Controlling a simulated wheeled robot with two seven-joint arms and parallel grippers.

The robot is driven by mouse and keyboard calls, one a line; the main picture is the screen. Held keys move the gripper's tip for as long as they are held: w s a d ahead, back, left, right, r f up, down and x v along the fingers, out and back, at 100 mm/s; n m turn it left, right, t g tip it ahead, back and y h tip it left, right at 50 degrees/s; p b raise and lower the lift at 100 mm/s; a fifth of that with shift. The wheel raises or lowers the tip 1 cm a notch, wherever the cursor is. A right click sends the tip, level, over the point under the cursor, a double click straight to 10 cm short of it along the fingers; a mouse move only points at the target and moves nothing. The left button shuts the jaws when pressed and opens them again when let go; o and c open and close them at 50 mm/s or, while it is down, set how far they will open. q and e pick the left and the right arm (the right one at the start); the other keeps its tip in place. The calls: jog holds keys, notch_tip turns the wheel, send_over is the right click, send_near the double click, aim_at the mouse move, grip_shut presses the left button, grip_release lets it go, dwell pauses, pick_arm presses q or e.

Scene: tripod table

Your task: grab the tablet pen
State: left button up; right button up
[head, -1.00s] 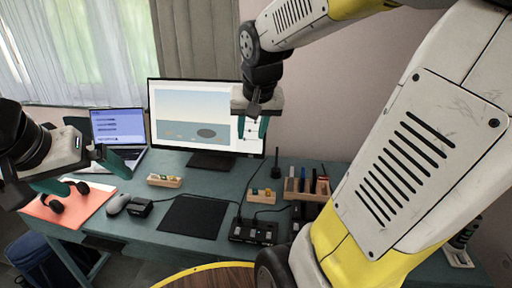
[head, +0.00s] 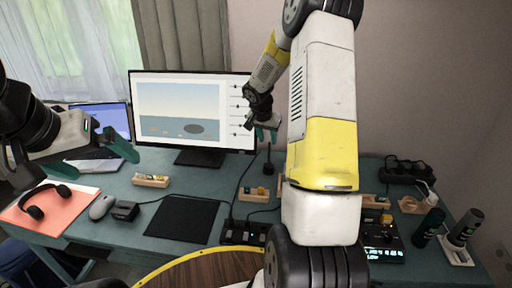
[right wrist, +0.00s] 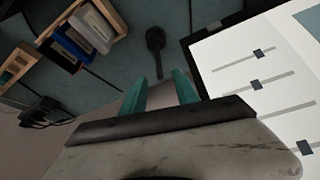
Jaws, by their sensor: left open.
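A thin dark upright piece with a wider dark foot (head: 268,168) stands on the desk by the monitor's right edge. It may be the tablet pen in a stand, but I cannot tell for sure. It also shows in the right wrist view (right wrist: 155,40), beyond my fingers and apart from them. A flat black tablet pad (head: 183,218) lies mid-desk, with no pen visible on it. My right gripper (head: 266,132) is open and empty above the upright piece; its fingers show in the right wrist view (right wrist: 160,92). My left gripper (head: 106,168) is open and empty above the desk's left side.
The monitor (head: 190,115) stands close left of my right gripper. A wooden holder with coloured items (right wrist: 88,30) lies beside the upright piece. A black control box (head: 243,232), mouse (head: 102,206) and headphones (head: 45,200) are on the desk. My right arm hides part of the desk.

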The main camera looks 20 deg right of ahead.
aim_at(270, 144)
jog(key=x, duration=0.5)
jog(key=shift+w+d+r, duration=0.1)
jog(key=shift+w+d, duration=0.05)
jog(key=shift+w, duration=0.05)
grip_shut()
dwell(1.1)
